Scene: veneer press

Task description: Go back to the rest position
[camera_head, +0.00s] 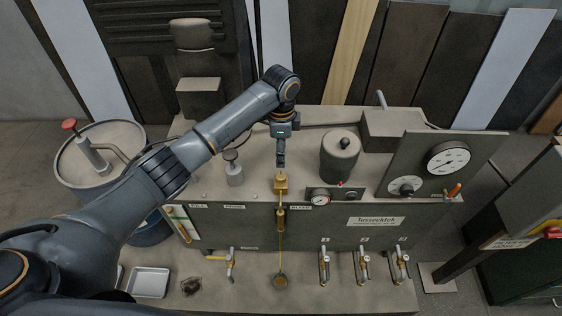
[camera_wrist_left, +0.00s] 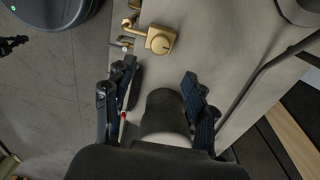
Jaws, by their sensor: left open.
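My left arm reaches in from the left of the head view. Its left gripper (camera_head: 281,160) points down over the bench, close to a brass box-like fitting (camera_head: 281,183). In the left wrist view the two dark fingers (camera_wrist_left: 153,105) stand wide apart. A grey cylinder with a darker upper part (camera_wrist_left: 163,118) shows between them in the picture; whether it lies below them or between them I cannot tell. No grip on anything shows. The brass fitting also shows beyond the fingertips (camera_wrist_left: 160,40). My right gripper is out of view.
The press bench (camera_head: 345,230) carries a grey canister with a black knob (camera_head: 340,158), a small weight-like piece (camera_head: 234,174) and a gauge panel (camera_head: 430,165). A drum (camera_head: 75,165) stands left. A metal tray (camera_head: 149,283) lies on the lower shelf. Panels lean behind.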

